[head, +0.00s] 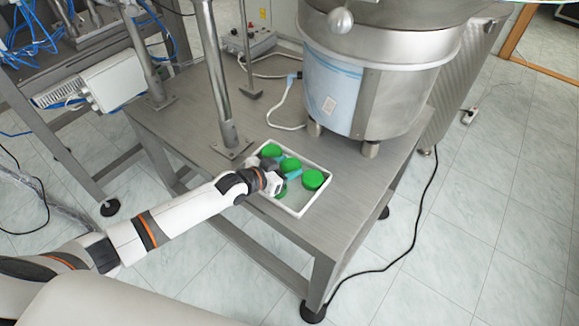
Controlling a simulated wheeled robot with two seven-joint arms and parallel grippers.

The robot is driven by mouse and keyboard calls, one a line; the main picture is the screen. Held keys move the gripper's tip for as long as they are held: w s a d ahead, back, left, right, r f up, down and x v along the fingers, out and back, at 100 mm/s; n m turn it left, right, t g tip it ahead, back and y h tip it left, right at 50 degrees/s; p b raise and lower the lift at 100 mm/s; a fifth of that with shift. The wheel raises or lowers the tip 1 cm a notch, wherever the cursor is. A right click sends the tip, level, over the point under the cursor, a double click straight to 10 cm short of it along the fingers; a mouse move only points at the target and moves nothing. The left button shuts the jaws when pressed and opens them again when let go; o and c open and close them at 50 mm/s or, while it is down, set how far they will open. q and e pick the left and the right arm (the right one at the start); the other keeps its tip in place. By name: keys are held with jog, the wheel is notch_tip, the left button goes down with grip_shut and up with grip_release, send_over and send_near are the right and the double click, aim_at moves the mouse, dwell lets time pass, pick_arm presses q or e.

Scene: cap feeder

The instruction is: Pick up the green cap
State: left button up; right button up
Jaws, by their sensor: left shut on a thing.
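Several green caps lie in a white tray (296,213) on the metal table. One green cap (271,151) is at the back left of the tray, and another green cap (313,180) is at its right side. A green cap (291,166) sits in the middle, right at my left gripper (288,172). The left gripper reaches into the tray from the left and is shut on a green cap, probably this middle one. The gripper partly hides another green cap beneath it. My right gripper is not in view.
The metal table (201,139) carries the tray near its front right corner. A steel post (219,80) stands just behind the tray, and a large steel bowl feeder (367,85) stands behind to the right. Cables lie on the table and floor.

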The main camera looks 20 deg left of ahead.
aim_at(286, 168)
pick_arm(q)
notch_tip(286, 168, up, 10)
jog(key=shift+p, duration=0.4)
